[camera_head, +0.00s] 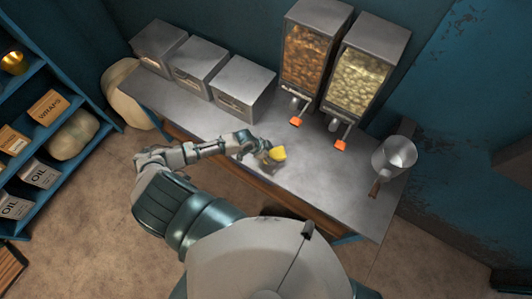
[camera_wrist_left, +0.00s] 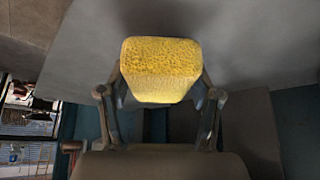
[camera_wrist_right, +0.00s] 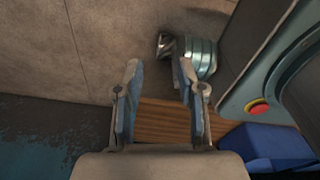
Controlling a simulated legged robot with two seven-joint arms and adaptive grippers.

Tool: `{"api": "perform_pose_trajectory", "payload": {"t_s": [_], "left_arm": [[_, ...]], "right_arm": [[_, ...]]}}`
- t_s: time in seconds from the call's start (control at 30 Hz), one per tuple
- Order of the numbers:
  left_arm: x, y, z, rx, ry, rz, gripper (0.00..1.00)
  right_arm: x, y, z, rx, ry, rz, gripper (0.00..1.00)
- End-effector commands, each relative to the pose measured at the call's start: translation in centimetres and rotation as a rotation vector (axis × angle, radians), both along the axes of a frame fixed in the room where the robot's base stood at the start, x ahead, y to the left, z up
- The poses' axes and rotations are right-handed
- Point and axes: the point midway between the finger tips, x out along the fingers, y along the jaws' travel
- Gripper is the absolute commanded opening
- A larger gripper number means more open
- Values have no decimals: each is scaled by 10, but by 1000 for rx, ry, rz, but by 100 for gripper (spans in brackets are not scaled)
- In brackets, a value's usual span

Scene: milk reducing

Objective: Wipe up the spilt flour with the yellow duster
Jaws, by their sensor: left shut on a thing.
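The yellow duster (camera_head: 278,153) is a small sponge-like block over the middle of the grey metal counter (camera_head: 325,185). My left gripper (camera_head: 266,152) is shut on it, and the duster (camera_wrist_left: 160,68) sits between its two fingers in the left wrist view. I cannot tell whether the duster touches the counter. A pale, faint patch shows on the counter near the duster, but I cannot clearly make out the flour. My right gripper (camera_wrist_right: 158,85) shows only in the right wrist view, with its fingers apart and nothing between them.
Three metal boxes (camera_head: 245,84) line the counter's back left. Two dispensers with orange levers (camera_head: 318,50) stand behind the duster. A metal pot (camera_head: 394,155) with a brown handle is at the right end. Blue shelves (camera_head: 45,130) stand at the left. The counter between is clear.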

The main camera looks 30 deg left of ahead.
Motion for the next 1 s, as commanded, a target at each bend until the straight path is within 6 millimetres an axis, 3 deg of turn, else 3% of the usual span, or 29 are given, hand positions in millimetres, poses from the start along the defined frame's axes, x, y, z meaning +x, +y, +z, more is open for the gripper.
{"api": "perform_pose_trajectory", "payload": {"t_s": [0.43,1.0], "left_arm": [[2,0,39,-2,0,8,36],[2,-2,41,-1,0,10,36]], "right_arm": [[1,-5,42,-7,-2,1,39],[0,5,43,6,-2,1,39]]}}
